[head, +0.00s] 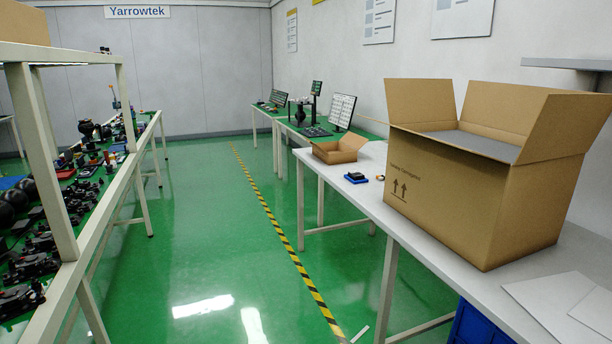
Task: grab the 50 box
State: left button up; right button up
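A large open cardboard box (475,196) stands on the white table at the right in the head view. Its flaps are up and outward, and a grey surface shows inside below the rim. Its left side carries small print, too small to read, and two up arrows. A smaller open cardboard box (339,150) sits farther back on the same table. I can make out no "50" on either box. Neither of my grippers is in view.
The white table (425,243) runs along the right, with a small blue item (356,178) and white sheets (560,297) on it. A blue bin (480,326) is below. A cluttered workbench (75,200) lines the left. The green floor aisle (205,220) between is clear.

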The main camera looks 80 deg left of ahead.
aim_at(354, 175)
jog(key=u, duration=2.45)
jog(key=i+j+z, duration=0.35)
jog(key=i+j, duration=1.2)
